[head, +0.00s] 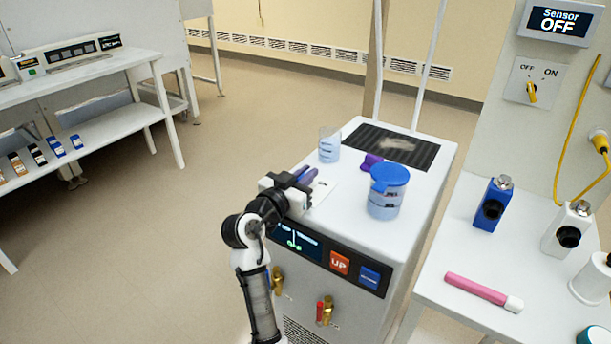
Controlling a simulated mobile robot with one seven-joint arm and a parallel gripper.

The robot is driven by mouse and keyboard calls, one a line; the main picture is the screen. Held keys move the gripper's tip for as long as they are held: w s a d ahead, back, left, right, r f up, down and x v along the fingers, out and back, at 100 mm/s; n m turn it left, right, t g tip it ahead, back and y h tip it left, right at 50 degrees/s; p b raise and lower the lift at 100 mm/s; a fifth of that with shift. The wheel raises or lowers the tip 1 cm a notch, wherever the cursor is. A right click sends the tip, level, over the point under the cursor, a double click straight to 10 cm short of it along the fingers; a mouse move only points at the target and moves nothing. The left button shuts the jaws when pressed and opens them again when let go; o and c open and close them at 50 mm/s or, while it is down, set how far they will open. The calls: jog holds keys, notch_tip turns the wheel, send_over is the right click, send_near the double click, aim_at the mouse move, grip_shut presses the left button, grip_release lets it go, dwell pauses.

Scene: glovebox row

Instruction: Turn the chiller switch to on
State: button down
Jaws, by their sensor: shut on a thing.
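The white chiller-like unit (420,214) stands in the middle, with a lit display (297,240), an orange UP button (339,262) and a blue button (369,277) on its front. No switch labelled chiller can be made out. A yellow rotary switch (532,92) marked OFF and ON sits on the right wall panel, under a screen (557,21) reading "Sensor OFF". My gripper (303,187) is at the unit's front left top edge, shut on a blue-purple object (309,175). The jaws partly hide that object. The rotary switch is far to the right of my gripper.
A beaker (329,146), a blue-lidded container (385,198) and a purple item (371,162) stand on the unit. The right table holds a blue device (493,204), a white device (566,230) and a pink tube (478,289). Floor at left is clear.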

jog(key=c, duration=1.5)
grip_release()
jog(key=shift+s, duration=0.1)
jog(key=b+v, duration=0.2)
jog(key=v, duration=1.1)
jog(key=shift+s+a+b, duration=0.2)
jog(key=shift+s+b, duration=0.05)
jog(key=shift+b, duration=0.05)
